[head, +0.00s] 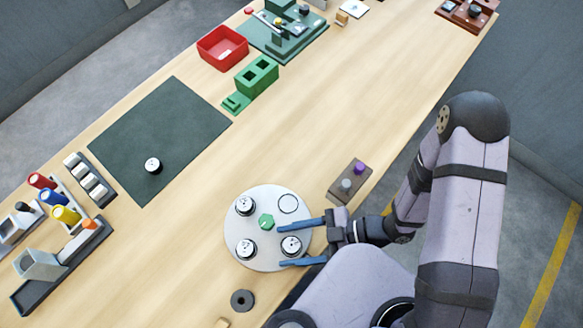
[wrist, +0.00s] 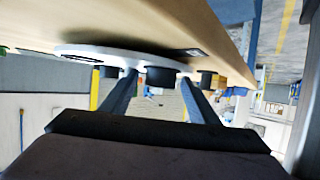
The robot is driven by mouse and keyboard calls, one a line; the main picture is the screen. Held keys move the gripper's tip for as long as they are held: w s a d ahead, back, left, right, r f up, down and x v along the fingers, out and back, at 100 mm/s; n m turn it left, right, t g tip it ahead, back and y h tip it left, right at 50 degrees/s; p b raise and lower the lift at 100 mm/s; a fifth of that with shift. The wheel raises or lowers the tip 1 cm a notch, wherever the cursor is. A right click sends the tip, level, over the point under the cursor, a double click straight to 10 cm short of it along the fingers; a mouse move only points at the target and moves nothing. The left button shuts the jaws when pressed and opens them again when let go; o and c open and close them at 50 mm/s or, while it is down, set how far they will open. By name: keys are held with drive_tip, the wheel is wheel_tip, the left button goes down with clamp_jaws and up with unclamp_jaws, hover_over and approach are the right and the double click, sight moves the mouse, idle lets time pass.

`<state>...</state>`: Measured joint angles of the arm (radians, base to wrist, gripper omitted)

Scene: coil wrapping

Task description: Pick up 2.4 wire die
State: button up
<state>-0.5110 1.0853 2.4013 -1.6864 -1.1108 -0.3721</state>
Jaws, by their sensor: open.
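A round pale plate (head: 268,256) bears several dark-and-silver wire dies around a green hexagonal knob (head: 266,222). One die (head: 291,245) sits at its right front, one (head: 246,249) at left front and one (head: 244,206) at the back left. Their size labels are too small to read, so I cannot tell which is 2.4. My gripper (head: 287,244) is open, its two blue fingers on either side of the right-front die. In the wrist view, a dark die (wrist: 160,76) shows between the fingertips (wrist: 160,78), against the plate (wrist: 100,52). Contact cannot be told.
An empty ring (head: 288,204) marks the plate's back right. Another die (head: 153,165) stands on the dark mat (head: 160,125). A small brown block with knobs (head: 349,183) lies near my arm. A dark ring (head: 242,300) lies in front of the plate. The middle of the table is clear.

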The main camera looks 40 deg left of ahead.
sight(292, 245)
drive_tip(key=c, duration=1.3)
drive_tip(key=shift+r, duration=0.15)
drive_tip(key=shift+c, duration=0.2)
wheel_tip(292, 245, up, 3)
drive_tip(key=p, duration=0.3)
drive_tip(key=w+d+p, duration=0.2)
drive_tip(key=w+d, duration=1)
drive_tip(key=shift+w+d+r+p, duration=0.15)
drive_tip(key=shift+w+d+p, duration=0.25)
